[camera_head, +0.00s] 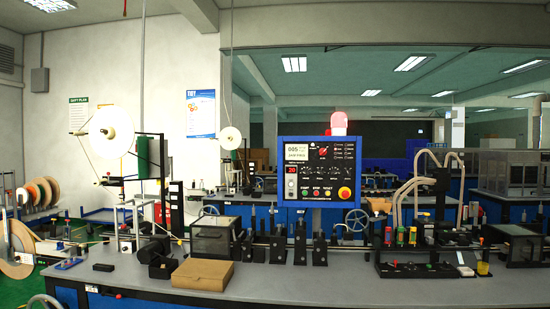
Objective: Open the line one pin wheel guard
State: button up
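A boxy guard (210,240) with a dark frame and see-through panels stands on the grey bench, left of centre. It looks shut. A second, similar guard (513,243) stands on the bench at the right edge and also looks shut. I cannot tell from labels which one is the line one pin wheel guard, and the pin wheels inside are too dim to make out. My gripper and arm are not in view.
A brown cardboard box (202,274) sits right in front of the left guard. A blue control panel (319,172) with a red lamp stands mid-bench. A white reel (111,133) stands at left. The grey bench top (310,281) is clear at front centre.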

aim_at(526, 245)
jog(key=z, duration=1.5)
